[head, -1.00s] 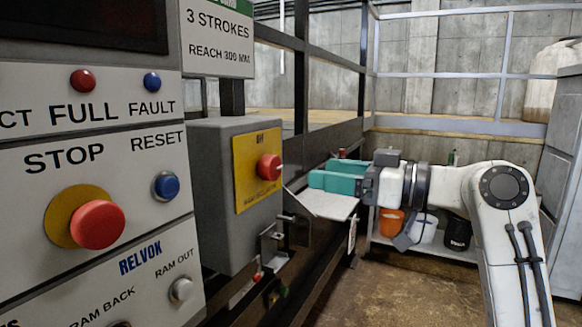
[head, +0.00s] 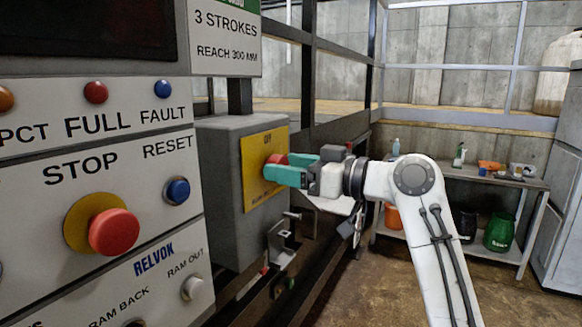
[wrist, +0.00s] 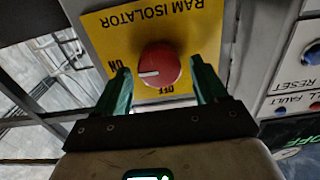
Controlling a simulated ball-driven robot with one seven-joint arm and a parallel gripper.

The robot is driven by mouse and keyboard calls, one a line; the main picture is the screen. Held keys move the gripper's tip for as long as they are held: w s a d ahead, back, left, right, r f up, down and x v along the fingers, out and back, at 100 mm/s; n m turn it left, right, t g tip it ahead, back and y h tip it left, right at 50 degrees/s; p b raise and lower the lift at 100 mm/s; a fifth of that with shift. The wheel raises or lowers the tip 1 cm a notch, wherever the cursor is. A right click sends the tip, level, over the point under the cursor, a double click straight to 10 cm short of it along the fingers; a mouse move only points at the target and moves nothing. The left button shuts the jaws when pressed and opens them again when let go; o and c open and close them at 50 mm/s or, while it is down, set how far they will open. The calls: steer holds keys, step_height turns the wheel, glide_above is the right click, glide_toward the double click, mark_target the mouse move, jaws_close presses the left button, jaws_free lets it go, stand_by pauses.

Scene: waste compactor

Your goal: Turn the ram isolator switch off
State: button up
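The ram isolator switch is a red round knob (wrist: 159,65) on a yellow plate (wrist: 200,40) marked RAM ISOLATOR, ON and OFF. Its white pointer mark points to the ON side in the wrist view. In the head view the red knob (head: 277,160) is partly hidden by my gripper (head: 282,168). My gripper is open, its two green fingers on either side of the knob, with gaps visible between the knob and both fingers in the wrist view. I cannot tell how far the fingertips reach along the knob.
The yellow plate is on a grey box (head: 222,200). Left of it is a control panel with a red stop button (head: 114,232) and a blue reset button (head: 177,190). A metal bracket (head: 282,238) sticks out below the box. A shelf (head: 470,178) stands behind right.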

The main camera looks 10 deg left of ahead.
steer(key=c, duration=0.9)
steer(key=shift+f+b, duration=0.1)
steer(key=shift+b, duration=0.4)
steer(key=n+b, duration=0.6)
steer(key=n, duration=0.3)
steer(key=n+b, duration=0.7)
steer(key=n, duration=0.1)
steer(key=shift+s+f+n, duration=0.2)
steer(key=shift+n, duration=0.2)
steer(key=o, duration=1)
